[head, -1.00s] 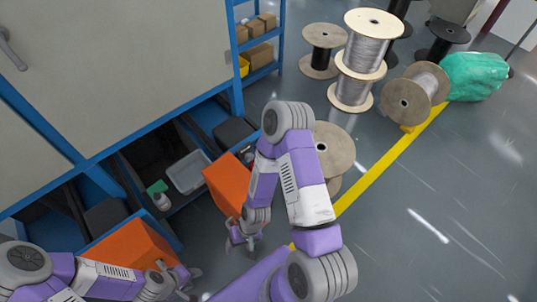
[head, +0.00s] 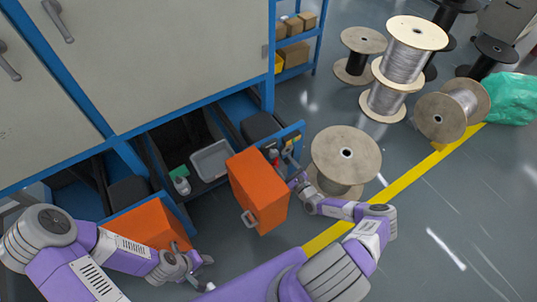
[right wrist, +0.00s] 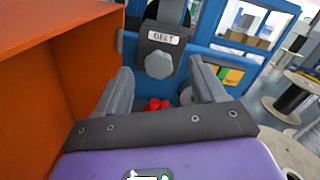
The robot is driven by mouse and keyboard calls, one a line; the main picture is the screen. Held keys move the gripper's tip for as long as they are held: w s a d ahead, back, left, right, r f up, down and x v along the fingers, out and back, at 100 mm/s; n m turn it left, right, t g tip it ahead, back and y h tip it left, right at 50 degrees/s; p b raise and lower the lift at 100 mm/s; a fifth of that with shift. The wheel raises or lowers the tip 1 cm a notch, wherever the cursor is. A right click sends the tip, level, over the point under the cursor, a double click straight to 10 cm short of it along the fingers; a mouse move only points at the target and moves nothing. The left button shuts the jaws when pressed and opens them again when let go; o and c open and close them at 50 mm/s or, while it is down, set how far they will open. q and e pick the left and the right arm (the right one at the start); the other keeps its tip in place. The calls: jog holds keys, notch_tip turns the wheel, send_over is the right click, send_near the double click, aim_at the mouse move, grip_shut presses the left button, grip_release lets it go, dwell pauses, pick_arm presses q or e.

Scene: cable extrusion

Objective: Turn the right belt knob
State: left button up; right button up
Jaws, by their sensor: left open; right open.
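The right belt knob (right wrist: 159,64) is a grey lobed knob on a dark plate labelled BELT (right wrist: 163,38) in the right wrist view. My right gripper (right wrist: 160,85) is open, its two fingers below and to either side of the knob, apart from it. In the head view my right gripper (head: 295,172) is beside the right orange box (head: 258,190), and the knob is too small to make out there. My left gripper (head: 197,273) is open and empty near the left orange box (head: 146,226).
Red parts (right wrist: 158,104) sit below the knob between my right fingers. The orange wall stands close at the left of my right gripper. A wooden spool (head: 346,158) stands to its right.

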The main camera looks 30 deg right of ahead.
aim_at(274, 155)
jog(key=shift+m+h, duration=0.3)
jog(key=w+b, duration=0.1)
jog(key=w, duration=0.1)
jog(key=w+f, duration=0.1)
jog(key=w, duration=0.1)
jog(key=w+f+b, duration=0.1)
jog(key=w, duration=0.1)
jog(key=shift+a+b, duration=0.3)
jog(key=shift+w, duration=0.5)
jog(key=shift+c, duration=0.3)
jog(key=c, duration=1)
